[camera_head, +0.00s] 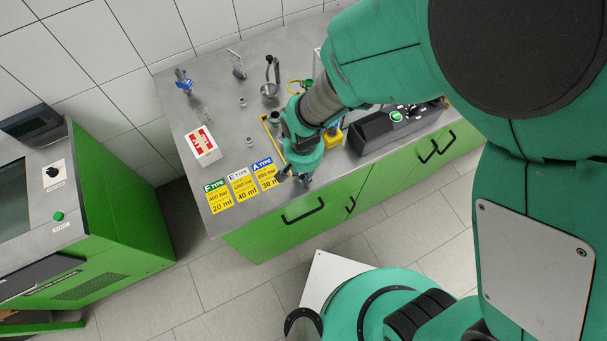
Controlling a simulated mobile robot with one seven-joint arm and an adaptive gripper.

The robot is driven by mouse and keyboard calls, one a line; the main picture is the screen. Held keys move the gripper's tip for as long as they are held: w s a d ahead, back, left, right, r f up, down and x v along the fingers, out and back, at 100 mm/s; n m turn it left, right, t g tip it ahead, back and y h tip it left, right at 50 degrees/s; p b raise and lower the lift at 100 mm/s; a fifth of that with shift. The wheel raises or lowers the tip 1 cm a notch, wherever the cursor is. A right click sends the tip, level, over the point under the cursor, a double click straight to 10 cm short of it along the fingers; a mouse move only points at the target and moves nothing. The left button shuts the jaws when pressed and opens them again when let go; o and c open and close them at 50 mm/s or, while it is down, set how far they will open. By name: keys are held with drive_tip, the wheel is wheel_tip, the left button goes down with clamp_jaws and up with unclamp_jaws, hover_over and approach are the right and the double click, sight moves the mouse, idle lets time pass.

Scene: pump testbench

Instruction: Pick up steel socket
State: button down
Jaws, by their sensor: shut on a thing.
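My gripper (294,178) is low over the front edge of the steel bench (196,120), at the right end of the yellow type cards. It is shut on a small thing. The thing between the fingers is too small and too covered by the gripper to make out, so I cannot tell for sure that it is the steel socket. Two small steel ring-like parts stand on the bench to the left of my arm: one farther back (242,102) and one nearer (249,141). I cannot tell whether either is a socket.
Type cards F (219,197), E (243,186) and A (266,176) lie along the front edge. A red-and-white box (203,146) stands left. A funnel on a stand (270,88) and a blue fitting (183,82) are behind. A black device (385,128) stands right of my gripper.

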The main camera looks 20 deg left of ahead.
drive_tip(key=shift+r, duration=0.6)
wheel_tip(320, 180, up, 2)
drive_tip(key=shift+r+p, duration=0.15)
drive_tip(key=shift+p, duration=0.15)
drive_tip(key=s+d+r+p, duration=0.1)
drive_tip(key=s+d, duration=1)
drive_tip(key=shift+s, duration=0.4)
drive_tip(key=shift+a+r, duration=0.1)
drive_tip(key=shift+r, duration=0.05)
drive_tip(key=w+a+r+n+p, duration=0.1)
drive_tip(key=a+p, duration=0.3)
drive_tip(key=a, duration=0.6)
drive_tip(key=w+a+r+n+p, duration=0.2)
drive_tip(key=a+r+p, duration=0.1)
drive_tip(key=a, duration=0.7)
drive_tip(key=w+a+r+n+g+h+p, duration=0.1)
drive_tip(key=a+p, duration=0.4)
drive_tip(key=a, duration=0.5)
drive_tip(key=shift+w+a+r+n, duration=0.3)
drive_tip(key=shift+r, duration=0.5)
